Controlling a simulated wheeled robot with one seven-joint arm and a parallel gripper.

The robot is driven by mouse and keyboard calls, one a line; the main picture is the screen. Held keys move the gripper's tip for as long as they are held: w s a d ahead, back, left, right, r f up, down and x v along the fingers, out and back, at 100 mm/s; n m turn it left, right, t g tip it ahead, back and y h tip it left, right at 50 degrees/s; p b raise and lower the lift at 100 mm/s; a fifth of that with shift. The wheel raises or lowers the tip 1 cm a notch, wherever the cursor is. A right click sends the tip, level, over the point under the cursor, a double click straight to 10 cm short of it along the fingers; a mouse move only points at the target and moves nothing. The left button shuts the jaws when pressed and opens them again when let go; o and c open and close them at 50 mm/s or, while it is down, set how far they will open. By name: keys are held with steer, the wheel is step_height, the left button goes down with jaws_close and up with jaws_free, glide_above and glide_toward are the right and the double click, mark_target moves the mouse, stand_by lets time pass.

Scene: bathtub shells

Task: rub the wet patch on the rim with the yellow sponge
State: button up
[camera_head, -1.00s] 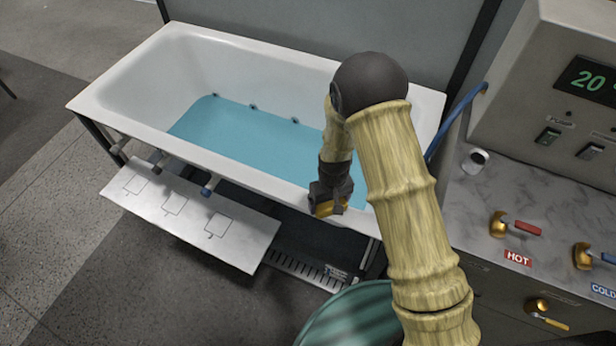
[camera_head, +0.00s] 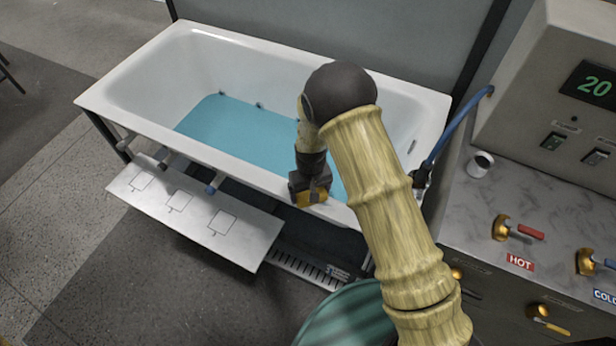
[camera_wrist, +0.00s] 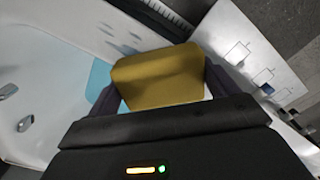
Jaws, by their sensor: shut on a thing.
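My gripper (camera_head: 311,187) is at the front rim of the white bathtub (camera_head: 150,130), right of the rim's middle. It is shut on the yellow sponge (camera_head: 313,198), which also shows between the dark fingers in the wrist view (camera_wrist: 158,76). The sponge is over or against the rim; I cannot tell whether it touches. I cannot make out the wet patch for certain. Several faint grey marks (camera_wrist: 122,42) show on the white tub in the wrist view, but I cannot tell what they are. The rim under the sponge is hidden.
Blue water (camera_head: 235,130) lies in the tub. A white board with squares (camera_head: 190,210) projects below the front rim. A green round container (camera_head: 345,318) stands on the floor in front. A marble counter (camera_head: 465,225) with taps and a small white cup (camera_head: 480,164) is at right.

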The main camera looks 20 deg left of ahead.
step_height(320, 180, up, 2)
steer(key=shift+w+r+p, duration=0.1)
steer(key=shift+p, duration=0.2)
steer(key=shift+d+r+p, duration=0.2)
steer(key=shift+r+p, duration=0.35)
steer(key=shift+r, duration=0.1)
steer(key=shift+w+r+p, duration=0.1)
steer(key=shift+r+p, duration=0.35)
steer(key=shift+r, duration=0.2)
steer(key=shift+s+a+r+p, duration=0.1)
steer(key=shift+s+r+p, duration=0.2)
steer(key=shift+r+p, duration=0.4)
steer(key=shift+w+r+p, duration=0.1)
steer(key=shift+r+p, duration=0.2)
steer(key=shift+r, duration=0.5)
